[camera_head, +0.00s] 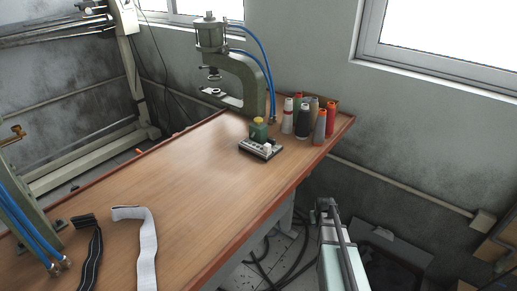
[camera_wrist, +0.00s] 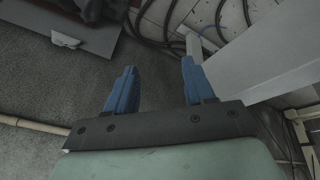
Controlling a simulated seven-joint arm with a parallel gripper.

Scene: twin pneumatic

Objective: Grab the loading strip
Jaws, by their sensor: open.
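Two strips lie on the wooden table at the lower left of the head view: a white fabric strip (camera_head: 147,240) with a bent far end, and a black strip (camera_head: 91,255) with pale lines to its left. I cannot tell which is the loading strip. Both run out of the bottom of the picture. My gripper (camera_wrist: 157,85) shows in the wrist view with its two blue fingers apart and nothing between them. It points at the grey floor and cables, away from both strips. Neither strip shows in the wrist view.
A green pneumatic press (camera_head: 250,75) stands at the table's far end, near several thread spools (camera_head: 305,120). A small control box (camera_head: 261,148) sits before it. Part of another machine (camera_head: 22,220) stands at the left edge. The middle of the wooden table (camera_head: 185,185) is clear.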

